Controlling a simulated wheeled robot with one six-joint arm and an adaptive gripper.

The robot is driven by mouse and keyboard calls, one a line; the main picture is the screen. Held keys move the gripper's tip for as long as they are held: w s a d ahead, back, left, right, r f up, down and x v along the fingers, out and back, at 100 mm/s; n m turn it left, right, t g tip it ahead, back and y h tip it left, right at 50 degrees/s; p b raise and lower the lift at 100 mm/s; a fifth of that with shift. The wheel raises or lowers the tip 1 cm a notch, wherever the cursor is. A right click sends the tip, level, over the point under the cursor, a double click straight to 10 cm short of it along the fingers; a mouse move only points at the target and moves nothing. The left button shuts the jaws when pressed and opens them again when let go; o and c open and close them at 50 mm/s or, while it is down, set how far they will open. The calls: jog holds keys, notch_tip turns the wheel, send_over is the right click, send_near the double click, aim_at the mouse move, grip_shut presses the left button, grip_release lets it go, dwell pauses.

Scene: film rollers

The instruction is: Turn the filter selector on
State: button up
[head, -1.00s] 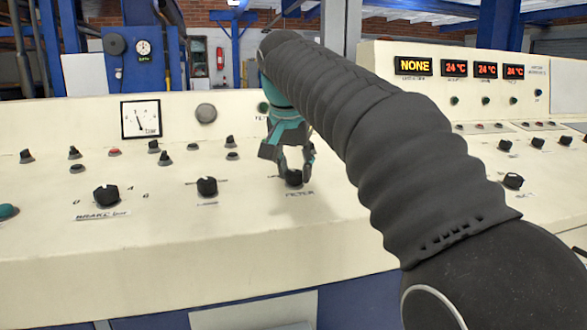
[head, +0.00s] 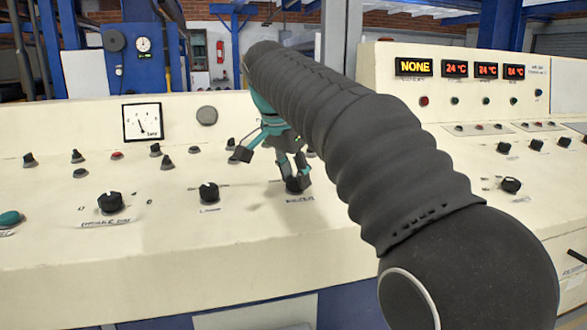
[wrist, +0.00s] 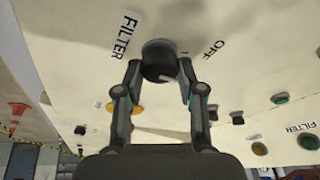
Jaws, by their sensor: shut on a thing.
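The filter selector is a black round knob (wrist: 158,60) on the cream sloped panel, with a FILTER label (wrist: 127,35) to its left and an OFF label (wrist: 214,48) to its right in the wrist view. My gripper (wrist: 160,68) is shut on the knob, one finger on each side. In the head view my gripper (head: 288,183) is tilted and reaches down to the filter selector (head: 298,186), which it partly hides. I cannot read the knob's pointer.
Other knobs (head: 110,202) (head: 209,192) stand to the left on the panel. A gauge (head: 142,122) is behind them. A display (head: 413,67) reads NONE, with a red lamp (head: 424,100) below it. My arm hides the panel's middle.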

jog(key=m+g, duration=0.1)
jog(key=m, duration=0.2)
jog(key=m+h, duration=0.1)
jog(key=m, duration=0.3)
jog(key=shift+g, duration=0.4)
dwell(0.3)
jog(key=o, duration=1.1)
jog(key=shift+d, duration=0.1)
jog(key=shift+o, duration=0.2)
jog(key=shift+r, duration=0.15)
jog(key=shift+a+r, duration=0.2)
jog(key=shift+r, duration=0.05)
jog(key=s+a, duration=0.2)
jog(key=a, duration=0.1)
jog(key=s+a, duration=0.2)
jog(key=a, duration=0.2)
jog(key=s+a, duration=0.1)
jog(key=a, duration=0.2)
jog(key=shift+s+a+r, duration=0.15)
jog(key=shift+s+a, duration=0.2)
jog(key=shift+s, duration=0.05)
